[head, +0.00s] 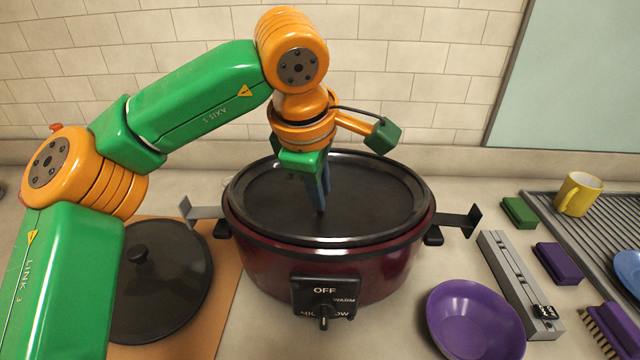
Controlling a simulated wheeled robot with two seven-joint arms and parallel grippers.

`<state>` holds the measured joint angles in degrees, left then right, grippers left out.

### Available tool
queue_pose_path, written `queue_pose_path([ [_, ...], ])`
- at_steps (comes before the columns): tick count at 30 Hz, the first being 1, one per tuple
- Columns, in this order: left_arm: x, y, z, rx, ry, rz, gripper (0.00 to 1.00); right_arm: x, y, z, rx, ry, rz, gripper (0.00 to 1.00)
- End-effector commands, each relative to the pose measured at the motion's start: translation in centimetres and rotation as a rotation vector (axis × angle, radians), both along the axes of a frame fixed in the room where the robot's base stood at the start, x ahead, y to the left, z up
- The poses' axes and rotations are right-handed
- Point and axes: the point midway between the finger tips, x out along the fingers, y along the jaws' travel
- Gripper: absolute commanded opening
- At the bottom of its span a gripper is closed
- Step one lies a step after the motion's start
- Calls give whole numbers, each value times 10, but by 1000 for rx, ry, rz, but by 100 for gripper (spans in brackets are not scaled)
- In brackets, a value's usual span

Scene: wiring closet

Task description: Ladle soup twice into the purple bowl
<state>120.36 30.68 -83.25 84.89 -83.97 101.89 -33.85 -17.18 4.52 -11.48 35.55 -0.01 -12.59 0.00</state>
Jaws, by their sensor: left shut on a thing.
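A dark red slow cooker (262,262) with a black rim stands in the middle of the counter. Its wide top shows a dark surface; I cannot make out soup in it. My left gripper (319,198) points down over the middle of the cooker, its fingers shut. The thing between them is hidden; no ladle bowl or handle shows clearly. The purple bowl (472,320) stands at the front right of the cooker, with nothing visible in it. My right gripper is out of view.
A black lid with a knob (160,290) lies on a brown board (232,305) at left. The cooker has side handles and a front dial (323,310). Right of it are a grey slotted bar (508,275), green and purple blocks, a brush, a yellow mug (577,194) and a rack.

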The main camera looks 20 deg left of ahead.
Motion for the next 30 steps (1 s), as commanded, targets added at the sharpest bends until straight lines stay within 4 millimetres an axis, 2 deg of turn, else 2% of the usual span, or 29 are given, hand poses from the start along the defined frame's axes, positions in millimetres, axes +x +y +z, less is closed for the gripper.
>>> queue_pose_path([
  [1, 0, 0, -14, 0, 0, 0, 0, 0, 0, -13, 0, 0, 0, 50],
  [3, 0, 0, -23, 0, 0, 0, 0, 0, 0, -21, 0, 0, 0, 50],
  [12, 0, 0, -58, 1, 1, -2, 0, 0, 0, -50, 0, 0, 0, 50],
  [18, 0, 0, -65, 1, 0, -2, 0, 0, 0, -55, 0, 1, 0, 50],
  [30, 0, 0, -64, 0, 0, -1, 0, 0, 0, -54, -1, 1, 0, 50],
])
